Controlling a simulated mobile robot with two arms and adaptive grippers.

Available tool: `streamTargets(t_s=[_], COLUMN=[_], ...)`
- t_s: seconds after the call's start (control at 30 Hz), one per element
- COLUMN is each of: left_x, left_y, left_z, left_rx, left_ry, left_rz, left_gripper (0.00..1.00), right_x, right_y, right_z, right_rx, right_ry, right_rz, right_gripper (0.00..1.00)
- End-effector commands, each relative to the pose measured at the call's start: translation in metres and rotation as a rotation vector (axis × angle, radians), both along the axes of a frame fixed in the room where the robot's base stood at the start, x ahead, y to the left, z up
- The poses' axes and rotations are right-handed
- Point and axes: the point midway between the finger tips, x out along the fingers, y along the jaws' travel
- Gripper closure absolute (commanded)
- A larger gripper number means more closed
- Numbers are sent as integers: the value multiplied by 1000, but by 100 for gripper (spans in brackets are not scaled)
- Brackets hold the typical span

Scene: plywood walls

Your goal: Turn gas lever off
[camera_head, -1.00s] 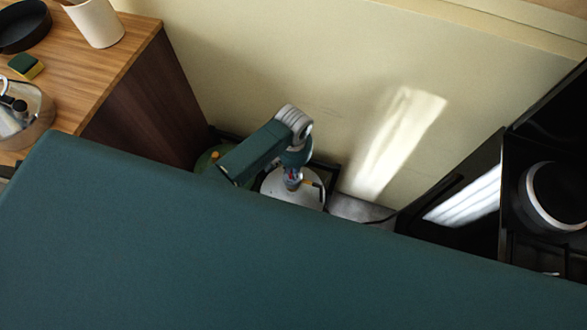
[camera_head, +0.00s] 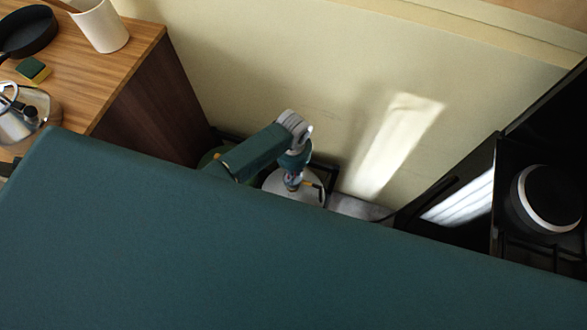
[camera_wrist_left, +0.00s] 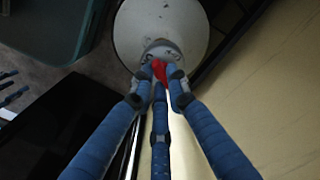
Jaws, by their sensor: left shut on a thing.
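The red gas lever (camera_wrist_left: 160,72) is on the grey valve on top of a pale gas cylinder (camera_wrist_left: 140,25). The cylinder also shows in the head view (camera_head: 275,184), standing low by the wall. My left gripper (camera_wrist_left: 157,84) has its blue fingers shut around the red lever, and the fingertips partly hide the lever and valve. In the head view my left gripper (camera_head: 292,181) is over the cylinder's top, and the lever cannot be made out there.
A wooden counter (camera_head: 100,85) at the left holds a pan (camera_head: 28,38), a white cup (camera_head: 101,28), a sponge (camera_head: 34,70) and a kettle (camera_head: 22,118). A stove with a pot (camera_head: 545,198) is at the right. The wall (camera_head: 370,60) is close behind the cylinder.

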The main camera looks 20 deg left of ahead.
Motion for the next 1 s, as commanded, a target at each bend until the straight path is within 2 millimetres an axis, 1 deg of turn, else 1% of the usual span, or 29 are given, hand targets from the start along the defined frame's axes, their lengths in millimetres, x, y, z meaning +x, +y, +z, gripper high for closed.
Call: streamTargets(t_s=[0.03, 0.1, 0.4, 0.8, 1.0], left_x=[1, 0, 0, -1, -2], left_y=[0, 1, 1, 3, 3], left_z=[3, 3, 2, 1, 0], left_rx=[0, 2, 0, 1, 0], left_ry=[-1, -1, -1, -2, -1], left_rz=[-45, -112, -397, -771, -928], left_gripper=[100, 100, 100, 100, 100], right_x=[0, 0, 0, 0, 0], right_y=[0, 0, 0, 0, 0], right_z=[5, 8, 16, 20, 20], right_rx=[0, 0, 0, 0, 0], right_ry=[0, 0, 0, 1, 1], right_rz=[0, 0, 0, 0, 0], right_gripper=[56, 56, 56, 56, 56])
